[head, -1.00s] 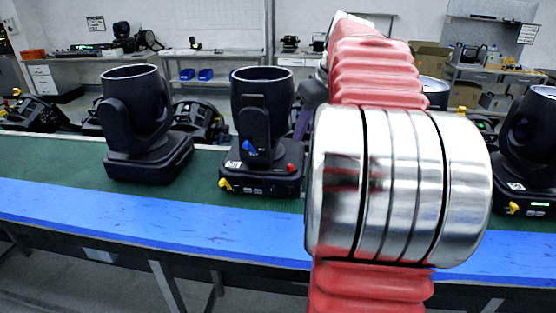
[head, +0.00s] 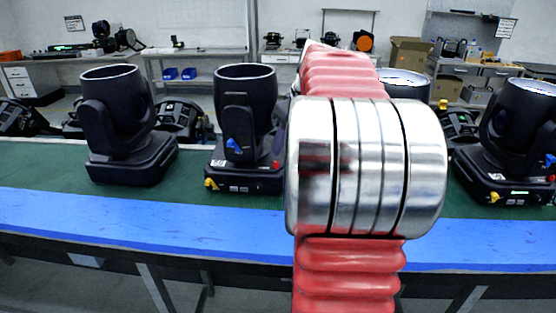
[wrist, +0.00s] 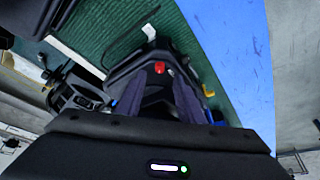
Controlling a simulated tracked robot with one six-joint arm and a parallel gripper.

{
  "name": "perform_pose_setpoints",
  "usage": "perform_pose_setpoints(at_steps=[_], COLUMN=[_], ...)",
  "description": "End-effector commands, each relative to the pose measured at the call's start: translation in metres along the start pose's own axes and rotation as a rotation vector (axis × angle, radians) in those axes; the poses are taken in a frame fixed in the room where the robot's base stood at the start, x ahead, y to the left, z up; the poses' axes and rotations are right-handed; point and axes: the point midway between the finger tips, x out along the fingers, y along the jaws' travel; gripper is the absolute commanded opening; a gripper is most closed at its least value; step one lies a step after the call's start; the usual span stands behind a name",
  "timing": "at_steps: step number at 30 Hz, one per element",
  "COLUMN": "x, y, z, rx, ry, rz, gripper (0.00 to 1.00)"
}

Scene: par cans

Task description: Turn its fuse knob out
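Black moving-head fixtures stand on the green mat. The left one (head: 122,125) shows no coloured knob. The middle one (head: 243,123) has a blue knob (head: 235,145), a yellow knob (head: 211,184) and a red knob, partly behind my arm. The right one (head: 515,140) has a yellow knob (head: 493,197). A fixture behind my arm shows only its pale rim (head: 405,78). In the wrist view, my gripper (wrist: 168,80) has two dark fingers with a gap between them, pointing toward a red knob (wrist: 158,67). A yellow part (wrist: 208,90) is right of them. Contact cannot be judged.
The fixtures stand on a long table with a green mat (head: 45,165) and a blue front edge (head: 130,212). Dark gear crowds behind them. Blue bins (head: 180,73) and cardboard boxes (head: 410,50) are further back. The blue edge is clear.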

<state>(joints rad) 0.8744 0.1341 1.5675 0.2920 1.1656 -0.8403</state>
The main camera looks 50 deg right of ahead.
Motion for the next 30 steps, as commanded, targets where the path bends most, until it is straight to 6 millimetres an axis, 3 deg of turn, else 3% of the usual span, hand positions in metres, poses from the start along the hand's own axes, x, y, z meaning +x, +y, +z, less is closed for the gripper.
perform_pose_setpoints(at_steps=[13, 25, 30], x=[0.063, 0.071, 0.071], y=[0.000, -0.001, -0.001], z=[0.000, 0.000, -0.001], rx=[-0.001, -0.001, -0.002], ry=[0.000, 0.000, 0.000], rz=[-0.001, 0.000, 0.000], gripper=[0.34, 0.34, 0.24])
